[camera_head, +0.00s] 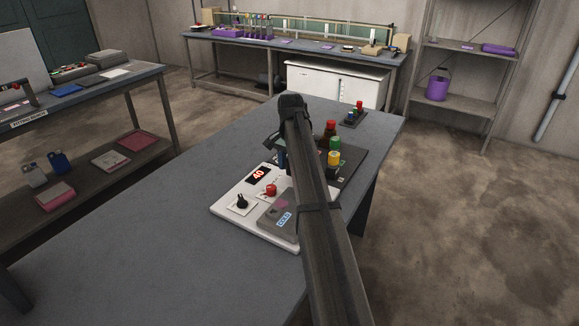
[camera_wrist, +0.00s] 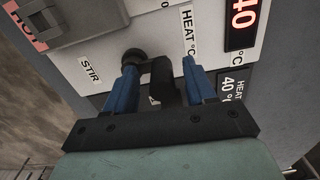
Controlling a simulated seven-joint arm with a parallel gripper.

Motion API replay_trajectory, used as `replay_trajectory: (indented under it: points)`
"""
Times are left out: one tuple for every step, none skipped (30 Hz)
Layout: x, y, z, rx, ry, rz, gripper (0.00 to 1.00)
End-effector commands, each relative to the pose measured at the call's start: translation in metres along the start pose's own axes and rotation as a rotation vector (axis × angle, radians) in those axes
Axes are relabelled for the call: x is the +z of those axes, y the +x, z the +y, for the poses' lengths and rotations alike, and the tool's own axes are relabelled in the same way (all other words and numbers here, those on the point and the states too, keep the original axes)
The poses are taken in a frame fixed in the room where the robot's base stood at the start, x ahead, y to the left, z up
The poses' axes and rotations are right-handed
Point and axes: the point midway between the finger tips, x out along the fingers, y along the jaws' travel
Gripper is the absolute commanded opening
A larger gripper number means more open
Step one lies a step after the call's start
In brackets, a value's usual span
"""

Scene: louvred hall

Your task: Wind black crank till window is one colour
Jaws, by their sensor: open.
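In the wrist view, a black crank-like part (camera_wrist: 162,85) with a round end (camera_wrist: 133,58) sits near the STIR and HEAT labels. My gripper (camera_wrist: 160,65) is open, its blue fingers on either side of this part. I cannot tell whether they touch it. In the head view, my arm hides most of the gripper. A grey framed block (camera_wrist: 65,20) shows beside a pink HOT label; I cannot identify a window.
A small rack (camera_head: 354,117) stands at the table's far end. The table's left side (camera_head: 150,240) is clear. A shelf (camera_head: 460,92) with a purple bucket (camera_head: 437,88) stands at the back right.

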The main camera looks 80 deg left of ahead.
Motion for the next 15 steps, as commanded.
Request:
replay_trajectory:
  points:
    - [0.000, -0.003, 0.000, 0.000, 0.000, 0.000, 0.55]
    - [0.000, -0.004, 0.000, -0.001, 0.000, 0.001, 0.55]
    - [-0.001, -0.007, -0.001, -0.001, 0.000, 0.001, 0.55]
    - [-0.001, -0.010, -0.001, -0.001, 0.000, 0.001, 0.55]
    - [-0.001, -0.012, -0.001, -0.001, 0.000, 0.001, 0.55]
    - [-0.001, -0.017, -0.001, -0.001, 0.000, 0.002, 0.55]
    - [-0.001, -0.020, -0.001, -0.001, 0.000, 0.002, 0.55]
    - [-0.001, -0.023, -0.001, -0.001, 0.000, 0.002, 0.55]
    - [-0.001, -0.026, -0.001, -0.001, 0.000, 0.001, 0.55]
    - [-0.001, -0.029, -0.001, -0.001, 0.000, 0.001, 0.55]
    - [-0.001, -0.032, -0.001, -0.001, 0.000, 0.001, 0.55]
    - [-0.001, -0.036, -0.001, -0.001, 0.000, 0.001, 0.55]
    - [-0.001, -0.038, -0.001, -0.001, 0.000, 0.001, 0.55]
    - [-0.001, -0.041, -0.001, -0.001, 0.000, 0.001, 0.55]
    - [-0.001, -0.045, -0.001, -0.001, 0.000, 0.002, 0.55]
